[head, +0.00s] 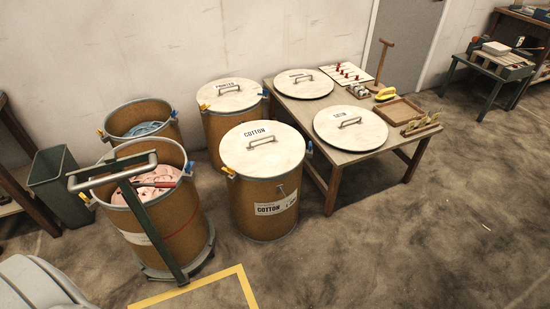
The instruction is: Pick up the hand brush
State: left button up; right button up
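A small pale wooden object (422,125) lies at the front right corner of the wooden table (362,150), beside a shallow wooden tray. It looks like the hand brush, with a narrow handle end, but it is too small to be sure. A small yellow object (385,94) lies behind the tray; I cannot tell what it is. Neither of my grippers is in view.
Two round lids with handles, one (304,83) behind the other (350,128), lie on the table. Drums, including a lidded one marked COTTON (262,190), stand left of it. A green bin (60,185) is far left. The floor (430,235) right of the table is clear.

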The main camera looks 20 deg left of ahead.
aim_at(380, 96)
jog(key=z, duration=0.65)
jog(key=i+j+z, duration=0.15)
jog(key=i+z, duration=0.2)
jog(key=i, duration=1.05)
jog(key=i+l, duration=0.1)
jog(key=i, duration=1.7)
jog(key=i+u, duration=0.15)
jog(key=i, duration=0.75)
jog(key=i+l+u, duration=0.15)
jog(key=i, duration=0.75)
